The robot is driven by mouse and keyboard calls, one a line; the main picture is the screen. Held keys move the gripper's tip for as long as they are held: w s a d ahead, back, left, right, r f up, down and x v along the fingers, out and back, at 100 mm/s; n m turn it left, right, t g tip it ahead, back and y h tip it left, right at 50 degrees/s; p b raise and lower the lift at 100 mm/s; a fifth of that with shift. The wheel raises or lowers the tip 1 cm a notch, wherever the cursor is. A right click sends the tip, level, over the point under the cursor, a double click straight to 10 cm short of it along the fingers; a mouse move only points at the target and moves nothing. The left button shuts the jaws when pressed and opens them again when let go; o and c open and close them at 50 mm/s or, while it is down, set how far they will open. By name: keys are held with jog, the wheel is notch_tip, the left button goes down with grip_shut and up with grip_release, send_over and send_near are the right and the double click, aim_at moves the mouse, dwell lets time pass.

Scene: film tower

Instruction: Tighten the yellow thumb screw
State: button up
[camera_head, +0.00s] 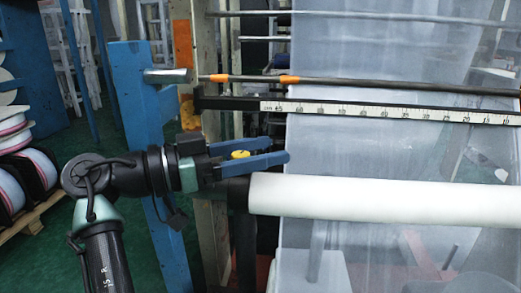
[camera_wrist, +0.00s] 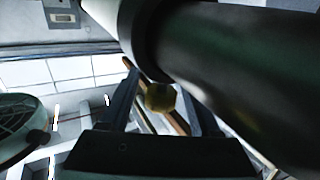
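The yellow thumb screw (camera_head: 240,154) shows between the two blue fingers of my gripper (camera_head: 279,149) in the head view, nearer their base than their tips. In the wrist view the screw (camera_wrist: 160,97) is a dull yellow, faceted knob between the dark fingers of my gripper (camera_wrist: 162,80). The fingers are apart, and a gap seems to show on each side of the screw. I cannot tell whether either finger touches it. What the screw is threaded into is hidden.
A white roll (camera_head: 370,199) with a dark end lies just below my fingers; its dark end (camera_wrist: 235,70) fills the upper right of the wrist view. A ruler bar (camera_head: 390,111) runs above. A blue post (camera_head: 142,110) stands behind my wrist. Clear film (camera_head: 380,55) hangs at right.

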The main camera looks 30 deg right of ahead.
jog(key=shift+a, duration=0.1)
jog(key=a, duration=1.2)
jog(key=shift+w+a+b, duration=0.35)
jog(key=shift+w+a, duration=0.05)
jog(key=shift+w, duration=0.05)
